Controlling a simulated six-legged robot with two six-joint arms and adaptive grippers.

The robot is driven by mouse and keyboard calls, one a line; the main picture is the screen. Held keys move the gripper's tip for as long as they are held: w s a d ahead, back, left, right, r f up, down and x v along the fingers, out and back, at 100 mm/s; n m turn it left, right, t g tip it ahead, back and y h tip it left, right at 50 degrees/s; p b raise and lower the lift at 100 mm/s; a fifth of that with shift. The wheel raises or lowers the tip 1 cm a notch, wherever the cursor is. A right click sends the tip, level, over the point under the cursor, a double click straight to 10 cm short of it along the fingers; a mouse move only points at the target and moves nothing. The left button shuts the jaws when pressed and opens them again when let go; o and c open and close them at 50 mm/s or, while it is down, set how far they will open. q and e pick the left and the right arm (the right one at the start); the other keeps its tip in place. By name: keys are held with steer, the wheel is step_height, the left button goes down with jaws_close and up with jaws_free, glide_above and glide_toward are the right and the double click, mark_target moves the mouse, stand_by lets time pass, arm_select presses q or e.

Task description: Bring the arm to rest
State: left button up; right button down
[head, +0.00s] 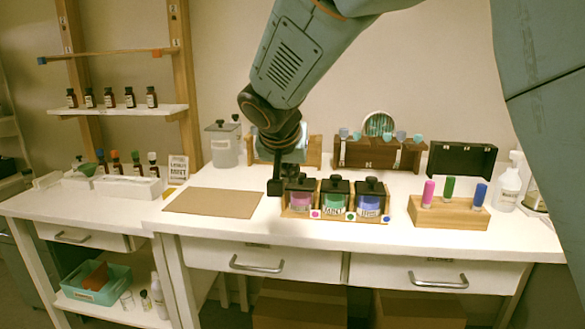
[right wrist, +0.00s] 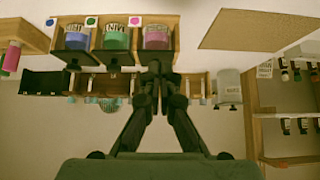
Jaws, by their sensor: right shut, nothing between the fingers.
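My right arm reaches down from the top of the head view. Its gripper (head: 275,187) is shut and empty, just left of the pink jar (head: 299,196) in the wooden jar rack (head: 296,213). The right wrist view, upside down, shows the closed fingers (right wrist: 159,72) in front of the pink jar (right wrist: 157,38); I cannot tell whether they touch it. Beside it stand a green jar (head: 334,200) and a blue-purple jar (head: 370,202), all with black lids. My left gripper is not in view.
A brown mat (head: 212,202) lies left of the jars on the white table. A wooden block (head: 447,212) with pink, green and blue vials stands right. Behind are a grey canister (head: 224,145), a wooden rack (head: 381,153) and an open black case (head: 462,160).

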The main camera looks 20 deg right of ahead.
steer(key=s+a+f+n+y, duration=0.2)
steer(key=s+f+n, duration=0.25)
steer(key=f, duration=0.65)
steer(key=s+a+f+n+y, duration=0.1)
steer(key=s+f+n+y, duration=0.3)
steer(key=f, duration=0.8)
steer(key=s+d+f+m+g, duration=0.1)
steer(key=s+f+g, duration=0.1)
steer(key=s+f, duration=0.4)
steer(key=s+d+f+g+h, duration=0.1)
steer(key=s+f, duration=0.6)
steer(key=s, duration=0.9)
steer(key=s+d+f+m+g, duration=0.1)
steer(key=s+f+g, duration=0.3)
steer(key=s, duration=0.7)
step_height(320, 180, down, 2)
steer(key=shift+s+f+m+h, duration=0.15)
steer(key=shift+s+m+h, duration=0.1)
steer(key=shift+m+h, duration=0.15)
